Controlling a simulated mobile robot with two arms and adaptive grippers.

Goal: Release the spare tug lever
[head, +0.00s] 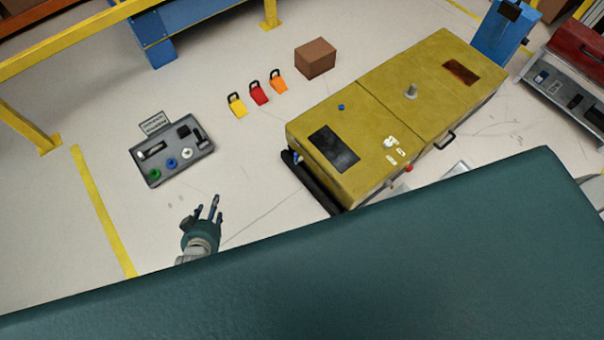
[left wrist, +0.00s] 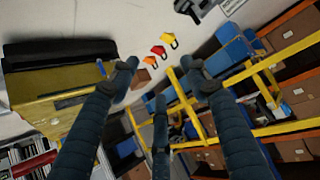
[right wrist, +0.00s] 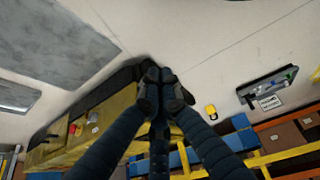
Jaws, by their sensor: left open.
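A grey dashboard module (head: 180,165) lies on the floor at left in the head view. It carries a lever-like part with a pale handle (head: 153,150), a black block, and green, blue and white knobs. Which part is the spare tug lever is too small to tell. My left gripper (head: 210,205) is open and empty, below and right of the module, apart from it. Part of the module shows at the top of the left wrist view (left wrist: 197,8). My right gripper (right wrist: 164,88) is shut with nothing visible in it; the module (right wrist: 268,87) is right of it.
A yellow tug (head: 385,115) stands right of the module. A yellow rail (head: 70,45) runs at far left. A teal surface (head: 330,260) fills the foreground.

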